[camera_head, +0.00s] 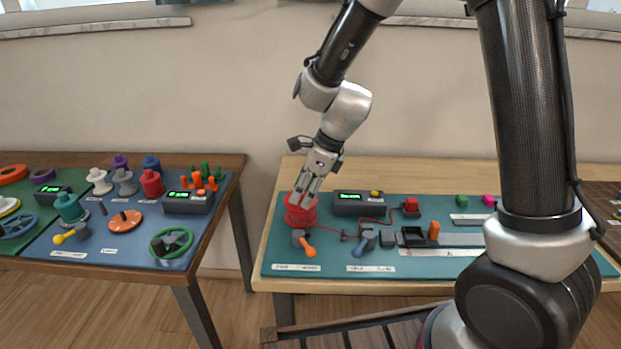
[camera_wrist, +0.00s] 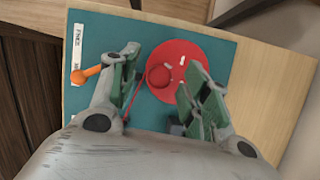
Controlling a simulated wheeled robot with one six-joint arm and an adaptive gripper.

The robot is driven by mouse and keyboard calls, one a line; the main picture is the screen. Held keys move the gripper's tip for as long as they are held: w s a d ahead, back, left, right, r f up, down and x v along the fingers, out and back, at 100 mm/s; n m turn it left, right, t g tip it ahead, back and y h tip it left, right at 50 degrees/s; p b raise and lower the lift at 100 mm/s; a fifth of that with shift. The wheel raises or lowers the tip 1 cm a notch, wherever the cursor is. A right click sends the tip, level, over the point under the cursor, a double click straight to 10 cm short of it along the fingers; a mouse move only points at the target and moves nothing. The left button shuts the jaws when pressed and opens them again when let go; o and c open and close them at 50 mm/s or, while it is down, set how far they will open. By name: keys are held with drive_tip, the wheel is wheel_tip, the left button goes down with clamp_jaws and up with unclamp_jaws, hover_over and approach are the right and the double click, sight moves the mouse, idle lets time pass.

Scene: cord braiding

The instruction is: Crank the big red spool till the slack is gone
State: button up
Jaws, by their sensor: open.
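The big red spool (camera_head: 301,210) stands at the left end of the teal mat on the right-hand table. In the wrist view its round red top (camera_wrist: 183,62) shows with a red knob (camera_wrist: 158,76) on it. My gripper (camera_head: 308,190) is just above the spool, pointing down. In the wrist view my gripper's two fingers (camera_wrist: 160,75) are spread on either side of the knob, and I cannot tell if they touch it. A red cord (camera_head: 345,224) runs right from the spool toward a red block (camera_head: 411,206). Part of the spool is hidden behind the fingers.
An orange-handled lever (camera_head: 305,244) sits close in front of the spool, with a blue-handled lever (camera_head: 363,243) to its right. A black display box (camera_head: 358,203) stands behind. Another table on the left holds several spools and a green handwheel (camera_head: 171,243).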

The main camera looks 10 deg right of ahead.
drive_tip(key=shift+a+f, duration=0.15)
drive_tip(key=shift+f, duration=0.3)
clamp_jaws()
idle(0.8)
